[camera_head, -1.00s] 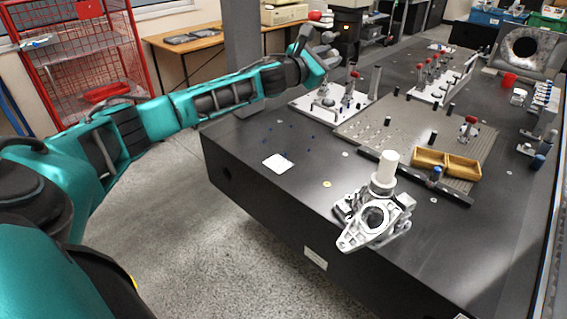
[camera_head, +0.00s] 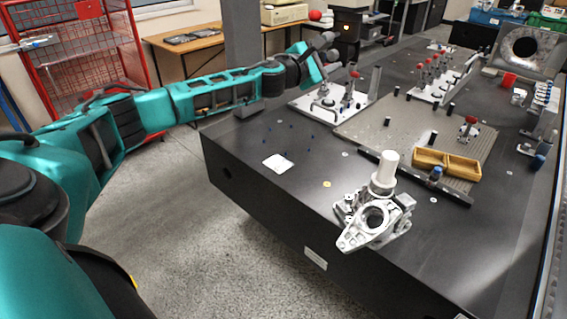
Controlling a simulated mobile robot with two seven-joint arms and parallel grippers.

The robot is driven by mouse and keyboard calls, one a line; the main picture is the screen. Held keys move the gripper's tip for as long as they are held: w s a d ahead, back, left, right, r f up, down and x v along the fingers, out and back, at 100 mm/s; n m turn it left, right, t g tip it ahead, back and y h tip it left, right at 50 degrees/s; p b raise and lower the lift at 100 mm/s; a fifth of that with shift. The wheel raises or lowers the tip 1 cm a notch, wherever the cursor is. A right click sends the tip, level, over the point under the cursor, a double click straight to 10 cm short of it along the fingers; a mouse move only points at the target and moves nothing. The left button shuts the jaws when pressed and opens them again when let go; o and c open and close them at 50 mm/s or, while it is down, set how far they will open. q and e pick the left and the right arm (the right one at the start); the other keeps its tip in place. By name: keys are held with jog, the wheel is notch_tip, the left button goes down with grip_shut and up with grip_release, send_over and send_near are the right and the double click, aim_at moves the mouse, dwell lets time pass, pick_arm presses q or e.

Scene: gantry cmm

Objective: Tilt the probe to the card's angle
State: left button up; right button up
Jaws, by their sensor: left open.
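A small white card (camera_head: 278,163) lies flat on the near left part of the dark granite table. Its markings are too small to read. My left gripper (camera_head: 329,47) is open at the far end of my outstretched arm, above the table's back left side. It appears in front of and above a white plate (camera_head: 310,105) with upright fixtures (camera_head: 351,90), one with a red top. I cannot make out the probe for certain or tell its angle. My right gripper is not in view.
A metal casting (camera_head: 375,218) with a white cylinder (camera_head: 384,174) stands at the table's near edge. A grey column (camera_head: 243,50) stands behind my arm. The near right tabletop is clear.

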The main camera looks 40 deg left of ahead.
pick_arm(q)
jog(key=s, duration=0.7)
jog(key=shift+a, duration=0.25)
dwell(0.4)
jog(key=s+d+f+n+g+h, duration=0.2)
jog(key=s+d+f+n, duration=0.2)
jog(key=d+f+n, duration=0.6)
jog(key=s+d+f+n+g+h, duration=0.15)
jog(key=s+d+f+n, duration=0.35)
jog(key=d+f+n, duration=0.5)
jog(key=s+d+f+n+g+y, duration=0.1)
jog(key=s+f+n+g, duration=0.1)
jog(key=s+f+n, duration=0.6)
jog(key=s+d+f+n+g+y, duration=0.1)
jog(key=s+f+n+y, duration=0.1)
jog(key=s+f+n, duration=0.6)
jog(key=s+n, duration=0.5)
jog(key=n, duration=0.3)
jog(key=shift+d+f+n+g, duration=0.15)
jog(key=shift+n+g, duration=0.2)
jog(key=shift+n, duration=0.05)
jog(key=shift+o, duration=0.2)
